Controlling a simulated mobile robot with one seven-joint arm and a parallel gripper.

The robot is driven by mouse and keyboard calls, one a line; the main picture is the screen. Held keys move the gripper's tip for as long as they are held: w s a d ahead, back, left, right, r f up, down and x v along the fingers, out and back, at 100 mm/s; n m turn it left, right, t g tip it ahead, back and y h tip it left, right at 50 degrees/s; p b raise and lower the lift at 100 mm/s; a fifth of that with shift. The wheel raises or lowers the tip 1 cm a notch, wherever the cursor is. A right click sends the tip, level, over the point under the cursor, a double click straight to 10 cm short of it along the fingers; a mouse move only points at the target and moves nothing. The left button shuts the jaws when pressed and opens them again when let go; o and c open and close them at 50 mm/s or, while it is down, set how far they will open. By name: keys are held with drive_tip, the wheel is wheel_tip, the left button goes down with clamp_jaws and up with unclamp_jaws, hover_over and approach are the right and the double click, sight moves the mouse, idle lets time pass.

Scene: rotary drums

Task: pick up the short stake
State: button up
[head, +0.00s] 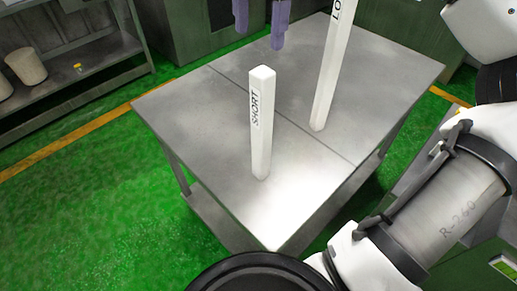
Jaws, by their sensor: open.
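The short stake (261,140) is a white square post labelled SHORT. It stands upright on the grey metal table (205,120) near the middle of the head view. A taller white stake (327,75) with a label starting LO stands upright behind it and to the right; its top is cut off by the picture's edge. My gripper (260,28) shows at the top edge as two purple fingers, apart and open with nothing between them. In the picture the fingers are above the short stake's top and left of the long stake; its upper part is out of view.
A metal shelf (85,82) with a beige container (27,66) and a small yellow-topped item (78,69) stands at the left. My arm fills the right side. The tabletop around the stakes is clear. The floor is green with a yellow line.

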sight(262, 72)
drive_tip(key=shift+d+f, duration=0.3)
wheel_tip(262, 72, down, 8)
drive_tip(key=shift+r+p, duration=0.2)
drive_tip(key=shift+p, duration=0.35)
drive_tip(key=shift+f+p, duration=1)
drive_tip(key=shift+f, duration=1.7)
clamp_jaws()
